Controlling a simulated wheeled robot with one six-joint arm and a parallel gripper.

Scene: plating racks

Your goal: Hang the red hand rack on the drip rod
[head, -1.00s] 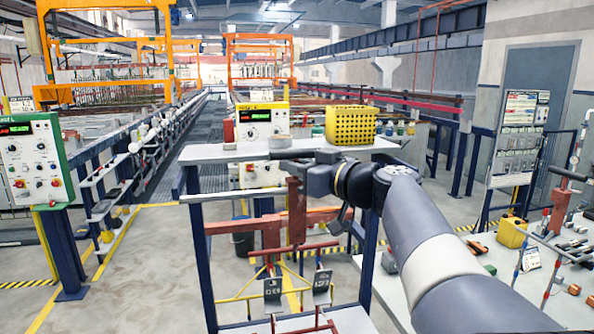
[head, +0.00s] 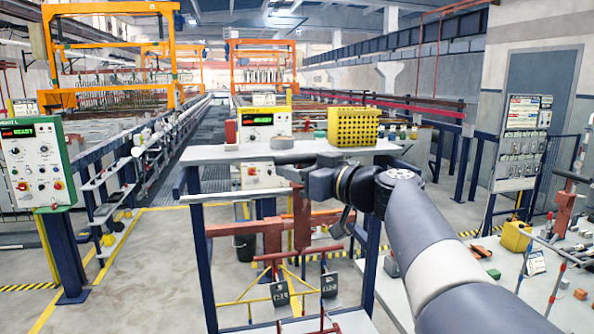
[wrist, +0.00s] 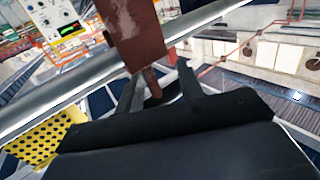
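The red-brown plate of a rack (wrist: 135,38) shows close up in the wrist view, with a thin stem reaching down between my fingers. A gap shows between the stem and the right finger; contact on the left is unclear. A long pale grey bar (wrist: 50,95) runs diagonally behind the plate; I cannot tell if it is the drip rod. The rack's hook is not clearly visible.
The white table top (head: 215,153) bears a yellow perforated box (head: 353,126) and a control box (head: 263,123). A bench (head: 500,265) with small parts stands right.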

